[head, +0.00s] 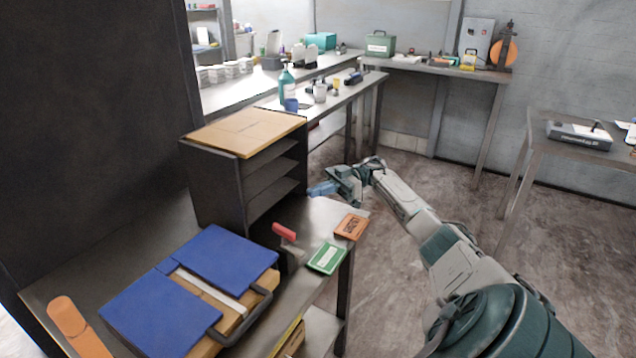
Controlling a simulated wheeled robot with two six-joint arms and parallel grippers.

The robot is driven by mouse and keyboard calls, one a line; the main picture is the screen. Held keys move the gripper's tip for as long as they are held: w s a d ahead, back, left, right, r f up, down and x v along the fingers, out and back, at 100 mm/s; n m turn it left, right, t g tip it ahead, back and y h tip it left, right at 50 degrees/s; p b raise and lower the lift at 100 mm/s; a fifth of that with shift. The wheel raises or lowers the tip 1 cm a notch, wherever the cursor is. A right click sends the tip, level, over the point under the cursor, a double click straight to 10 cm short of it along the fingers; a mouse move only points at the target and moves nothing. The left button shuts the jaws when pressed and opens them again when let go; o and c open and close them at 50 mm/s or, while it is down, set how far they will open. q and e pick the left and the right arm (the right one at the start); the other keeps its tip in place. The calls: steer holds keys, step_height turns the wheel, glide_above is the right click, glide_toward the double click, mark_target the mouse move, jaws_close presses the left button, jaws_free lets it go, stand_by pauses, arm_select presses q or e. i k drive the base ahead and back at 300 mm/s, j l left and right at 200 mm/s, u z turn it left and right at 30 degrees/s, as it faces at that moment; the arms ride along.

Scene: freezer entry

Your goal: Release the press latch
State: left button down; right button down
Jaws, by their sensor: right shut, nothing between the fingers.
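A wide blue-topped case (224,257), which looks like the press, lies on the near bench at the lower left. A pale metal strip (212,290) runs between its blue panels, and a dark bar handle (252,318) is on its right side. A red-tipped lever (284,232) on a dark base stands just behind the case. I cannot tell which part is the latch. My right gripper (322,189) is shut and empty, beyond the bench's right edge and beside the dark shelf unit, apart from the case and lever. My left gripper is not in view.
A green box (326,258) and an orange box (351,227) lie on the bench (310,215) right of the lever. A dark shelf unit (215,182) stands behind. An orange-brown object (72,322) is at lower left. The floor (420,185) on the right is clear.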

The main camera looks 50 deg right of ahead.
mark_target(285, 233)
steer(key=k+l, duration=0.1)
steer(key=l, duration=0.4)
steer(key=k+l, duration=0.1)
steer(key=l, duration=0.35)
steer(key=k+l, duration=0.1)
steer(key=l, duration=0.4)
